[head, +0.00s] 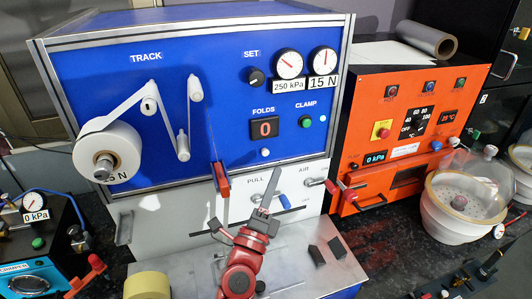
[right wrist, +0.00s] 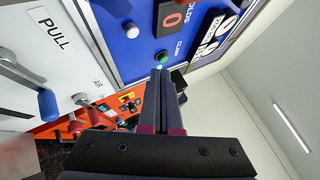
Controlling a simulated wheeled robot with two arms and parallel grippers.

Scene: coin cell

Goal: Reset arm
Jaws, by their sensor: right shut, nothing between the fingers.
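My right gripper (head: 271,183) is in front of the white lower panel of the blue machine (head: 215,60), with its red wrist below it. Its dark fingers are shut together and empty, pointing up. In the right wrist view the closed fingers (right wrist: 160,80) point toward the machine's green button, which looks close to the tips; I cannot tell whether they touch it. The blue PULL knob (head: 284,201) is just right of the gripper in the head view. My left gripper is not in view.
A red-handled lever (head: 222,178) hangs left of the gripper. An orange machine (head: 400,130) stands to the right, with a white bowl under a clear dome (head: 475,185) beside it. A yellow tape roll (head: 147,286) and small dark blocks (head: 327,250) sit at the front.

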